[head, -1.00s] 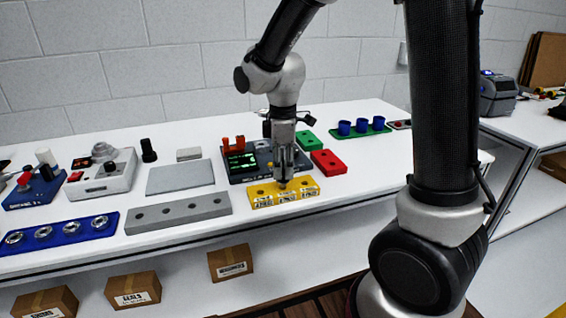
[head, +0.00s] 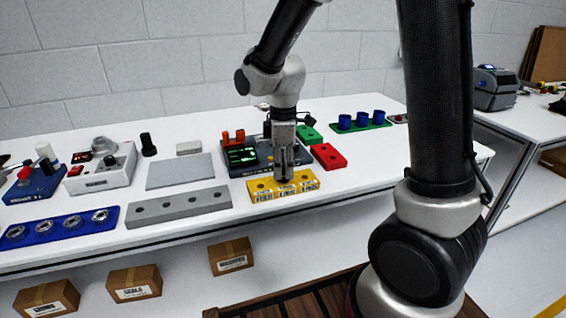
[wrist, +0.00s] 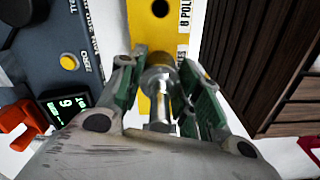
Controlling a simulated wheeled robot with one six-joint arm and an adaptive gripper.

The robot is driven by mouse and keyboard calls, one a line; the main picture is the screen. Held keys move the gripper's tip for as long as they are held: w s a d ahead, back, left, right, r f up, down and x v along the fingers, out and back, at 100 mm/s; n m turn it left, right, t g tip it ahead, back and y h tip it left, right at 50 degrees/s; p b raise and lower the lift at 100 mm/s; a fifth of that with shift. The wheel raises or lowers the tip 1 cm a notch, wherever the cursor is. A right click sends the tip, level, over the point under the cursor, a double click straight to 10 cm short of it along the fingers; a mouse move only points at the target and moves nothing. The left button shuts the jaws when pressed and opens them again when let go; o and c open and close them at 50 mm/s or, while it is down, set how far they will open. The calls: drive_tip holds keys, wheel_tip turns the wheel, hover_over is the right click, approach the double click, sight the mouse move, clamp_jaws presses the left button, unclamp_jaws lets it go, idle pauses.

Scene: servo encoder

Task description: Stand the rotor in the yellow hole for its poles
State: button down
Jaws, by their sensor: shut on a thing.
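The yellow block (head: 262,190) lies near the table's front edge, with holes in its top and white labels on its front. In the wrist view the yellow block (wrist: 152,27) shows one open dark hole and a label reading "8 POL…". My gripper (head: 284,180) points down over the block's middle. In the wrist view my gripper (wrist: 165,85) has its green-padded fingers shut on the silver, round rotor (wrist: 157,78). The rotor is over or at the block; its lower end and any hole beneath it are hidden.
A dark tester (head: 240,170) with a green display and orange clamps stands behind the block. A red block (head: 328,157) is close to its right. A grey block with holes (head: 178,207) lies left, beside a blue tray (head: 60,231) of metal rings.

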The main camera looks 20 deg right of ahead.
drive_tip(key=shift+f, duration=0.15)
drive_tip(key=c, duration=0.9)
unclamp_jaws()
drive_tip(key=o, duration=0.3)
drive_tip(key=shift+r, duration=3.2)
